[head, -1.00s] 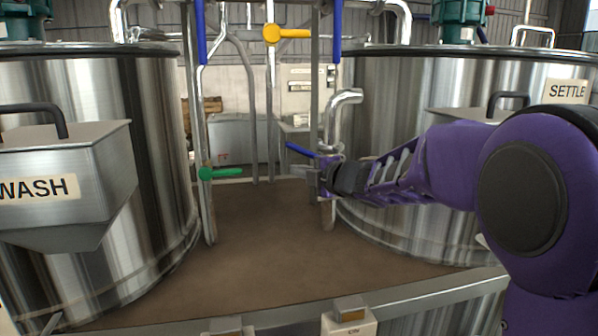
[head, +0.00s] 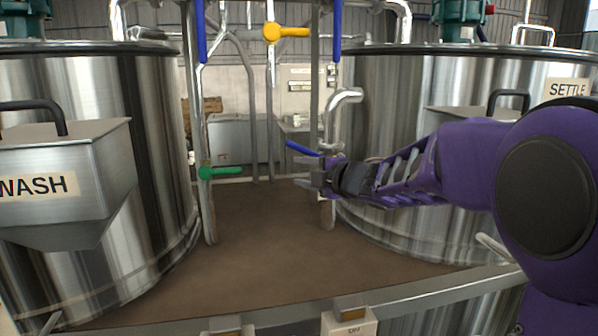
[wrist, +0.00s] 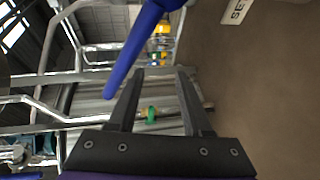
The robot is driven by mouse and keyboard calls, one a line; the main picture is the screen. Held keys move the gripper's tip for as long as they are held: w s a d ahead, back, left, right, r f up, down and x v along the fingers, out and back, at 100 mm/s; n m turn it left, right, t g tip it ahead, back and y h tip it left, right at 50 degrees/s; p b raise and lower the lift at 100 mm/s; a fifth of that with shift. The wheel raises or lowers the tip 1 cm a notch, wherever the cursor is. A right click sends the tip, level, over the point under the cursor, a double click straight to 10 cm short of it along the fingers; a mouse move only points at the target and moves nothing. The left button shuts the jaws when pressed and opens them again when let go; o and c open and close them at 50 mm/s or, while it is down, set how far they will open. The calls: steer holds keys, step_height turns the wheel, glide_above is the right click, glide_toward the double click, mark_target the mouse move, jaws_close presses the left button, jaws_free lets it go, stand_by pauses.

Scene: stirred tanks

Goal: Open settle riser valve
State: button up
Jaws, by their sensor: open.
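A blue lever (head: 302,149) sticks out to the left from the riser pipe beside the settle tank (head: 385,110), just below the pipe's silver elbow. I take it for the settle riser valve; its pivot is hidden behind my gripper. My gripper (head: 304,186) is open and empty, just below the lever in the head view, fingers pointing left. In the wrist view the blue lever (wrist: 137,52) slants across the upper middle, near the left fingertip and not between the fingers of my gripper (wrist: 160,72). I cannot tell whether they touch.
A green lever (head: 222,171) sits on the left riser beside the wash tank (head: 150,130). A yellow lever (head: 288,32) and two hanging blue handles are higher up. The brown deck (head: 265,240) between the tanks is clear. A metal rail (head: 420,296) runs along the front.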

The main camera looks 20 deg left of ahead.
steer(key=f+v, duration=0.1)
steer(key=v, duration=0.6)
steer(key=shift+d+f+b, duration=0.2)
steer(key=shift+b, duration=0.25)
stand_by(0.4)
step_height(320, 180, up, 10)
steer(key=p, duration=0.3)
